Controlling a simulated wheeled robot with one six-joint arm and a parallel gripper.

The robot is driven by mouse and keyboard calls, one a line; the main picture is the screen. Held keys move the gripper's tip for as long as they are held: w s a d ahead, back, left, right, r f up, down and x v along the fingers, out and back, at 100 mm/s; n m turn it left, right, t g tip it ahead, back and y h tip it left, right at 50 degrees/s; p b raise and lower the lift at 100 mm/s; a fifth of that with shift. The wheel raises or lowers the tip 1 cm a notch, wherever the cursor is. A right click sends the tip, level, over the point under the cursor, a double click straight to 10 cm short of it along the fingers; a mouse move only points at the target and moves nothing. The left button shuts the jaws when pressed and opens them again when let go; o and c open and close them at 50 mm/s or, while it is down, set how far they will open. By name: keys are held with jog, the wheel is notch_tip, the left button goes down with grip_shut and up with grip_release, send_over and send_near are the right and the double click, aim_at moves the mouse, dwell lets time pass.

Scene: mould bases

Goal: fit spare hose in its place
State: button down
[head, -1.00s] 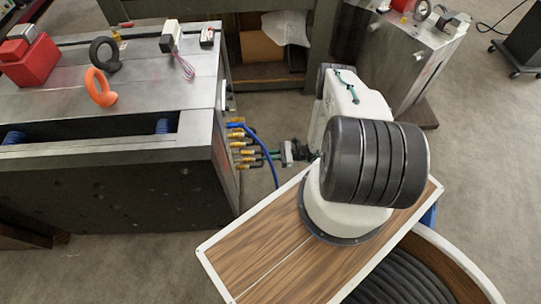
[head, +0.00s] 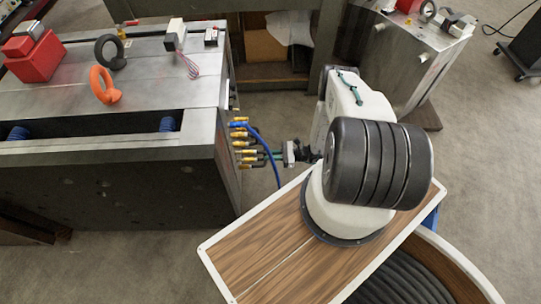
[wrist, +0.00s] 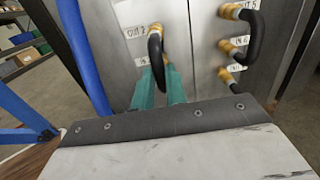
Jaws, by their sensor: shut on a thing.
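A short black hose (wrist: 154,48) is between the teal fingers of my gripper (wrist: 159,88) in the wrist view. My gripper is shut on it. The hose's upper end is at a brass fitting (wrist: 157,28) beside the label "OUT 2"; I cannot tell whether it is fully seated. Its lower end is hidden by the fingers, near a partly covered "IN" label. In the head view my gripper (head: 269,156) is close to the right side of the steel mould base (head: 190,150), at the row of brass fittings (head: 241,143).
A blue hose (head: 268,150) hangs beside my gripper and also shows at left in the wrist view (wrist: 82,50). Another black hose (wrist: 256,35) loops between fittings at right. A red block (head: 33,58) and an orange ring (head: 102,86) stand on the mould base. Floor in front is clear.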

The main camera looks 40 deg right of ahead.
jog(key=shift+a, duration=0.1)
jog(key=shift+w+a, duration=0.25)
jog(key=shift+x, duration=1.1)
dwell(0.6)
jog(key=c, duration=0.9)
grip_release()
jog(key=shift+c, duration=0.2)
jog(key=v, duration=0.7)
dwell(0.5)
